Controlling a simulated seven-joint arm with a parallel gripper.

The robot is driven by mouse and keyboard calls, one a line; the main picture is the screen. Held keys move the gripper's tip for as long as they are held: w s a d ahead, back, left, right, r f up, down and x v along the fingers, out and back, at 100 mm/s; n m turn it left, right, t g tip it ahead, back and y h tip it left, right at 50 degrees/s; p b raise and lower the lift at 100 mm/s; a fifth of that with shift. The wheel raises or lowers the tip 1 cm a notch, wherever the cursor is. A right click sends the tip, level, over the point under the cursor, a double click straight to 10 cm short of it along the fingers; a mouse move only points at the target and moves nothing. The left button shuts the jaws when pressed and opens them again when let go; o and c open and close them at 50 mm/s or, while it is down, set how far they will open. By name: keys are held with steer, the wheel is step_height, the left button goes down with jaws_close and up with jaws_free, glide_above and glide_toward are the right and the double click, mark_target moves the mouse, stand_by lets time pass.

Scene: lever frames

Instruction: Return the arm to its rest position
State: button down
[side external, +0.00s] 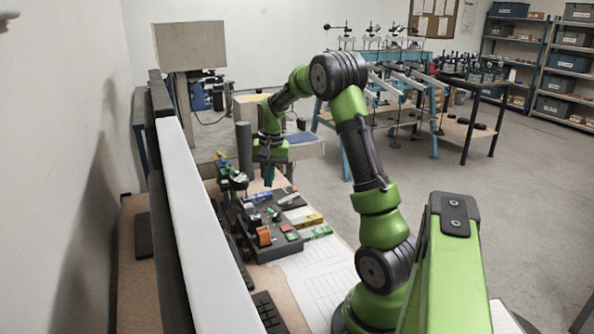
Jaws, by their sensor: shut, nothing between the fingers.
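My arm is green with dark joints and arches up from the lower middle of the side external view. It bends over to the left, and my gripper (268,180) hangs down at its far end. The gripper is small and dark here, with its fingers shut and nothing seen between them. It is above the far part of a dark tray (238,222). Whether the fingertips touch anything below cannot be told at this size.
The tray holds small coloured parts, among them an orange block (264,236). White printed sheets (315,270) lie in front. A long white-topped partition (195,215) runs along the left. Blue-legged benches (380,100) and shelves (545,60) stand behind, with open floor at right.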

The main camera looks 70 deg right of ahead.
steer(key=s+a+r+n+t, duration=0.2)
steer(key=s+a+r+n, duration=0.1)
steer(key=a, duration=0.7)
steer(key=s+a+r+n+t+y, duration=0.1)
steer(key=s+a+r+n+t, duration=0.1)
steer(key=a, duration=0.9)
steer(key=s+a+r+n+t+y, duration=0.1)
steer(key=s+a+r+n, duration=0.3)
steer(key=a, duration=0.7)
step_height(320, 180, up, 2)
steer(key=shift+s+r+t, duration=0.1)
steer(key=shift+s+t, duration=0.4)
steer(key=shift+s, duration=0.65)
